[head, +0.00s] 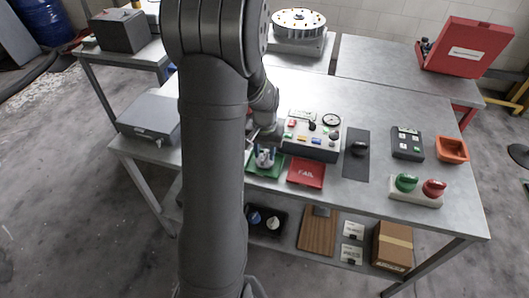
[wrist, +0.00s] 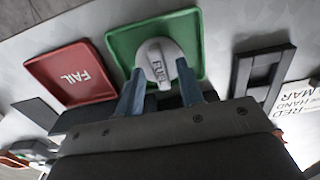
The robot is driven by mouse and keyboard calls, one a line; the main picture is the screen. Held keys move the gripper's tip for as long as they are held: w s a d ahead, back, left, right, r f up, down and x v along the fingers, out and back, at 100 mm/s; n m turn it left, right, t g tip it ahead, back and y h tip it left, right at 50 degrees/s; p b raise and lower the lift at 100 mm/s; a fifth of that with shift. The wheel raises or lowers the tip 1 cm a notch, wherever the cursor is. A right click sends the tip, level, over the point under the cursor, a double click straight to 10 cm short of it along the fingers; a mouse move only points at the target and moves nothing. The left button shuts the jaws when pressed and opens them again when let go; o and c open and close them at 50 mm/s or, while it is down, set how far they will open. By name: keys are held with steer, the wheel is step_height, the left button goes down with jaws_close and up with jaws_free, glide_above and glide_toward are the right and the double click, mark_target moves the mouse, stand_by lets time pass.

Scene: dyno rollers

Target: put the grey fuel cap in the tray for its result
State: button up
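The grey fuel cap (wrist: 158,62) is a round disc with a raised handle marked FUEL. It is at the green tray (wrist: 122,42), within its rim in the wrist view; I cannot tell whether its base touches the tray floor. My gripper (wrist: 161,68) has its two blue fingers on either side of the cap's handle, with a gap beside the handle. The red tray (wrist: 48,66) marked FAIL lies to the left. In the head view, my arm partly covers the green tray (head: 258,171) and cap (head: 265,159), beside the red tray (head: 306,172).
A test box (head: 313,138) with buttons and a gauge stands behind the trays. A dark mat (head: 345,172) with a black object lies to the right. An orange bin (head: 452,150) stands at the right.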

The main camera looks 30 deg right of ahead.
mark_target(265, 155)
step_height(265, 155, up, 12)
stand_by(0.4)
steer(key=shift+f, duration=0.15)
step_height(265, 155, down, 12)
steer(key=shift+f, duration=0.2)
step_height(265, 155, up, 3)
steer(key=shift+f, duration=0.1)
steer(key=shift+r, duration=0.8)
